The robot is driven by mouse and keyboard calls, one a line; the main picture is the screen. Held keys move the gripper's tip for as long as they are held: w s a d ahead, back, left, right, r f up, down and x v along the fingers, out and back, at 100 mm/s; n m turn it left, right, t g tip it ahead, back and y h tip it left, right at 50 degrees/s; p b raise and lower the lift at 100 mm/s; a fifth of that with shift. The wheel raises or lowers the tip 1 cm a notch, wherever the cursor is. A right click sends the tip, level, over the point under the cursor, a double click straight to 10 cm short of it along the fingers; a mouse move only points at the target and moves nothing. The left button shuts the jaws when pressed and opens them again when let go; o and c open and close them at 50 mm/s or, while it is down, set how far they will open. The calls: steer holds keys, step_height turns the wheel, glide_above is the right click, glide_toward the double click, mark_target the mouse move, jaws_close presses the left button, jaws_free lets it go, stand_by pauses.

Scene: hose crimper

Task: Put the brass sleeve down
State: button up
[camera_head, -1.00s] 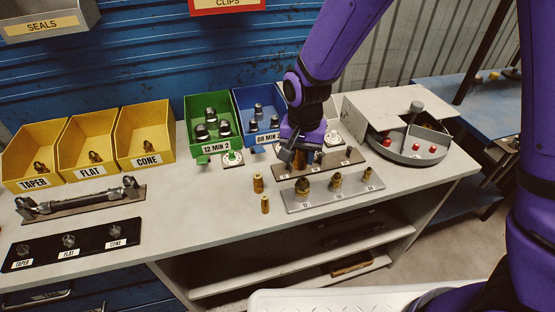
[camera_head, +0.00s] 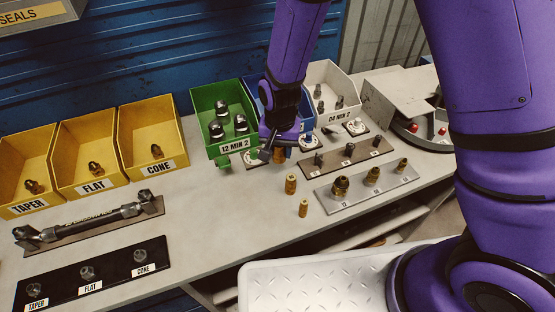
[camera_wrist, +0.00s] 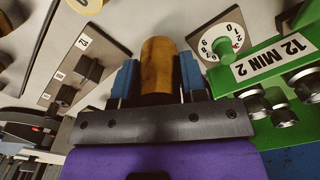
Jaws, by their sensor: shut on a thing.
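My gripper (camera_head: 272,149) is shut on a brass sleeve (camera_wrist: 158,66), whose sides lie between the two blue fingers in the wrist view. In the head view only a little of this sleeve (camera_head: 279,157) shows under the jaws. It is over the bench in front of the green and blue bins, close to the white dial by the green bin. I cannot tell whether its bottom touches the bench. Two more brass sleeves stand upright and free on the bench, a larger one (camera_head: 290,185) and a smaller one (camera_head: 303,208).
A green bin (camera_head: 226,148) labelled 12 MIN 2 stands behind the gripper. A brown plate (camera_head: 330,160) with black pieces and a grey plate (camera_head: 355,200) with brass fittings lie to the right. Yellow bins (camera_head: 148,168) stand left. The bench left of the loose sleeves is clear.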

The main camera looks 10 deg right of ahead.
mark_target(280, 169)
steer(key=shift+f, duration=2.3)
steer(key=shift+f, duration=0.1)
steer(key=o, duration=1)
steer(key=shift+c, duration=0.2)
